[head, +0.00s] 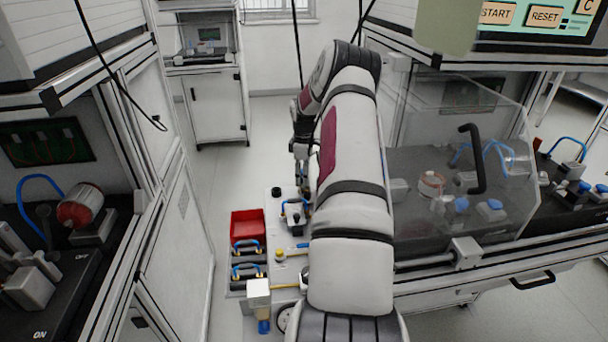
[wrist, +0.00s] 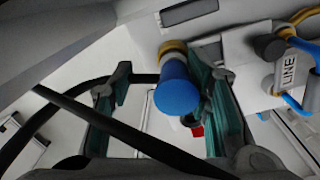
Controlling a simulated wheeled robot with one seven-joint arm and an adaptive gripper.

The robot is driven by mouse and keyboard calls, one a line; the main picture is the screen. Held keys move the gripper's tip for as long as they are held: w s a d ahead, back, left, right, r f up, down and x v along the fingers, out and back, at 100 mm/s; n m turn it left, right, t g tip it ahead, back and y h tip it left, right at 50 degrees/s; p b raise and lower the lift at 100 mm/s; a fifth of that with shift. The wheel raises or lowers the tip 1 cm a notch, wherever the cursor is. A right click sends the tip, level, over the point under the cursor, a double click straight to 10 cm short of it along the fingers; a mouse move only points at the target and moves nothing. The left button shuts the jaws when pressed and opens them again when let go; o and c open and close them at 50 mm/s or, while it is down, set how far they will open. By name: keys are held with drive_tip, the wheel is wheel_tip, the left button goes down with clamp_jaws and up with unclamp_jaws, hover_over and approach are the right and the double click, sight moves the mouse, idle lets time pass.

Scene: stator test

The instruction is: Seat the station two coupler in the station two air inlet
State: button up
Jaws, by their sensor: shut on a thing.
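A blue coupler (wrist: 178,92) with a yellow-brown collar shows between the teal fingers of my gripper (wrist: 164,80) in the wrist view, close against the right finger. My gripper is shut on it. Contact at the left finger is not clear. In the head view my gripper (head: 301,185) hangs over the white cart top beyond my arm, and what it holds is too small to make out. I cannot pick out the station two air inlet for certain; my arm hides part of the cart and bench.
A red bin (head: 247,226) and blue-handled cases stand left of the white cart top (head: 272,222). A clear guard (head: 450,135) covers the right bench. In the wrist view a black cable (wrist: 120,132) crosses the fingers, and a LINE tag (wrist: 290,70) sits among hoses.

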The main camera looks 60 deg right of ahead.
drive_tip(key=shift+f, duration=0.2)
drive_tip(key=o, duration=1.3)
drive_tip(key=r, duration=1.2)
drive_tip(key=shift+s+a, duration=0.1)
drive_tip(key=shift+a, duration=0.1)
